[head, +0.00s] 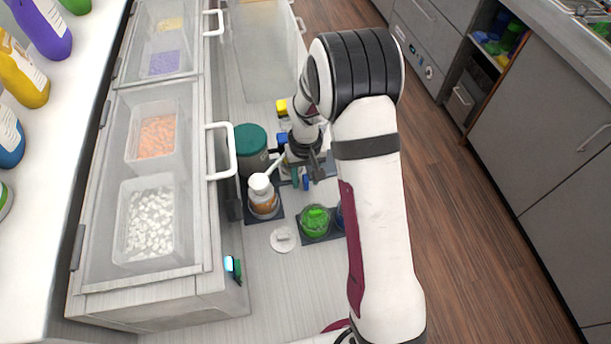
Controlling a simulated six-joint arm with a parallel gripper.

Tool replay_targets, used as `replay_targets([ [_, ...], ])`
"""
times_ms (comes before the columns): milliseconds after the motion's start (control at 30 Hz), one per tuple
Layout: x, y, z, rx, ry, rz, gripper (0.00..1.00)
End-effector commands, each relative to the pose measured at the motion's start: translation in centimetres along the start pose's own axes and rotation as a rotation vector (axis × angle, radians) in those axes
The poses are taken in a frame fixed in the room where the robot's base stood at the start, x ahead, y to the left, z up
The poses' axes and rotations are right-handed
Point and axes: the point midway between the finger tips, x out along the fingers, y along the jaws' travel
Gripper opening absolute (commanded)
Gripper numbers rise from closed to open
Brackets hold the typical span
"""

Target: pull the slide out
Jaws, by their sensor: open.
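My gripper (316,168) is at the centre of the head view, over the cluttered part of the counter, and points down. It is open, and I see nothing held in it. I cannot clearly make out a cup sealer or its slide; my arm and gripper hide part of the counter there. A dark grey cylinder with a green top (250,138) stands left of the gripper. A bottle with a white pump top (262,186) and orange-brown contents stands below left of the gripper on a dark square base.
A clear-lidded cabinet (92,235) with white handles (220,152) and food tubs lies left. A green-filled cup (315,219) stands on a dark base near my arm. A round white piece (284,239) lies beside it. The counter front (290,295) is mostly clear.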

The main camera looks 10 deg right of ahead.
Motion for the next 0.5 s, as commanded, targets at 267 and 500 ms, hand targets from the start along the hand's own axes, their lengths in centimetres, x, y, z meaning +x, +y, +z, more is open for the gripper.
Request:
replay_targets([
  [267,-0.05,0.0,0.0,0.0,0.0,0.0,0.23],
  [500,-0.07,0.0,0.0,0.0,0.0,0.0,0.0],
])
